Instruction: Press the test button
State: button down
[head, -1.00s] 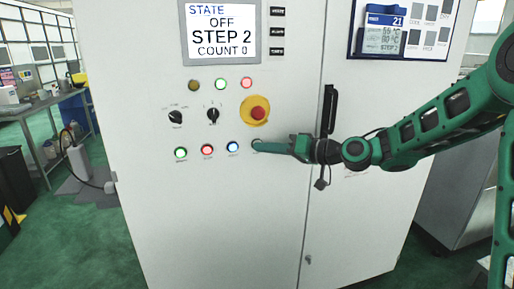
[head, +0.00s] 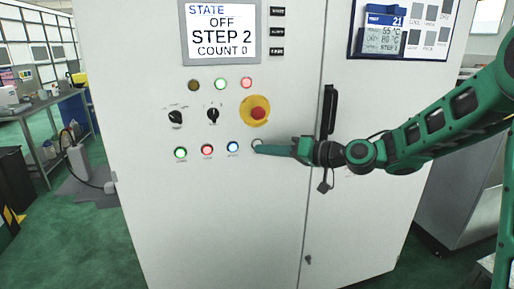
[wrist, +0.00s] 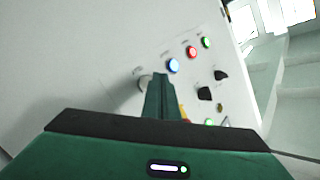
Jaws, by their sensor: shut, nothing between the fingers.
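The grey-white cabinet front (head: 230,220) carries a row of round buttons: green (head: 181,153), red (head: 207,150), blue (head: 233,147), and a pale-ringed one (head: 257,143) at the right end. The labels are too small to read, so I cannot tell from them which is the test button. My gripper (head: 258,150) is shut and empty, its fingertips at the lower edge of the pale-ringed button in the head view. In the wrist view the fingertips (wrist: 160,82) appear beside that button (wrist: 144,82) and partly hide it. I cannot tell whether they touch it.
Above the row are a red emergency button on a yellow disc (head: 257,112), two black rotary switches (head: 213,115) and several lamps. The screen (head: 220,30) reads STATE OFF, STEP 2, COUNT 0. A black door handle (head: 329,110) stands above my wrist.

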jog(key=shift+s+d, duration=0.25)
jog(key=shift+s, duration=0.55)
jog(key=shift+s+d, duration=0.2)
jog(key=shift+s, duration=0.6)
jog(key=shift+s+d, duration=0.25)
jog(key=shift+s, duration=0.55)
jog(key=s+d+f+m+g+h, duration=0.1)
jog(key=s+d+f+h, duration=0.25)
jog(key=d, duration=0.45)
jog(key=s+d+f+m+g+h, duration=0.1)
jog(key=s+d+f+h, duration=0.3)
jog(key=d, duration=0.3)
jog(key=s+d+f+m+g+h, duration=0.1)
jog(key=s+d+f+h, duration=0.2)
jog(key=d+f, duration=0.35)
jog(key=s+d+m+g+h, duration=0.2)
jog(key=s+d+m, duration=0.2)
jog(key=s+d, duration=0.4)
jog(key=s+d+m+g+h, duration=0.1)
jog(key=s+d+m+g, duration=0.2)
jog(key=s+d, duration=0.5)
jog(key=s+m, duration=0.1)
jog(key=s, duration=0.7)
jog(key=shift+r+h, duration=0.3)
jog(key=shift+h, duration=0.05)
